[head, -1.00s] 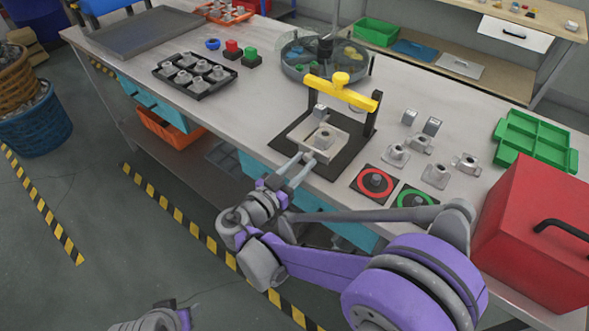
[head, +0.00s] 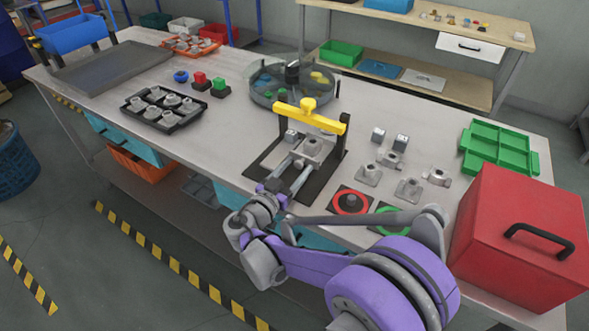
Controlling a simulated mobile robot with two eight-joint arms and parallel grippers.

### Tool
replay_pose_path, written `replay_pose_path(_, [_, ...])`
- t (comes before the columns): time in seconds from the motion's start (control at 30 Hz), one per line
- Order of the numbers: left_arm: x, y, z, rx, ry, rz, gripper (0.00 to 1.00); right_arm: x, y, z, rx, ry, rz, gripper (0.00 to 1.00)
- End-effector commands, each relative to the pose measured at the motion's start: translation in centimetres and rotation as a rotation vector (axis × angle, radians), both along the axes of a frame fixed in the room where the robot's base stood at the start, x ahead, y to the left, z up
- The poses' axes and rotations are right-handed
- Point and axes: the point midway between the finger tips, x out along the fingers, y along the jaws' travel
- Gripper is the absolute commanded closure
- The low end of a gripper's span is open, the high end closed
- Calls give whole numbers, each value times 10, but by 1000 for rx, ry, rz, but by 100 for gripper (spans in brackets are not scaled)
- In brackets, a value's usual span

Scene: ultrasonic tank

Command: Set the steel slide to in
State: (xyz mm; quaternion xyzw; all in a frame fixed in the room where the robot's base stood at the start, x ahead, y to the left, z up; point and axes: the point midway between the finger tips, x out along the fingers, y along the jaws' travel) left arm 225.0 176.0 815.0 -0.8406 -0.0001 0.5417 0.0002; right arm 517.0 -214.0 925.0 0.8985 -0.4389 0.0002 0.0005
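The steel slide (head: 311,149) is a pale grey plate with a round part on it, on a dark base plate (head: 262,160) at the bench's front edge. It lies close in front of and partly under the yellow crossbar (head: 311,116) on dark posts. My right gripper (head: 302,166) reaches in from the front, its two fingers apart and pointing at the slide's front edge. The fingertips are at or very near that edge; I cannot tell whether they touch it. Nothing shows clearly between them. My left gripper is out of view.
A red button pad (head: 350,201) and a green one (head: 388,213) lie right of the base plate, near my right arm. Several metal fittings, a green tray (head: 500,148) and a red box (head: 520,240) stand further right. A round clear tank (head: 292,90) stands behind the crossbar.

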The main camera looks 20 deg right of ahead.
Motion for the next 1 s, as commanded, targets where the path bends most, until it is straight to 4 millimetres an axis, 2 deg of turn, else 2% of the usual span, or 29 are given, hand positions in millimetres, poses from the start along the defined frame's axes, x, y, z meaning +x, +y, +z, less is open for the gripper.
replay_pose_path(0.27, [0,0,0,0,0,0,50,-4,6,0,1,0,1,36])
replay_pose_path(0.7, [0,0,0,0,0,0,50,-53,70,0,1,0,4,36])
replay_pose_path(0.83, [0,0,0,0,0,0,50,-62,81,0,1,0,3,36])
replay_pose_path(1.0, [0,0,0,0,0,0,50,-67,85,0,0,0,0,36])
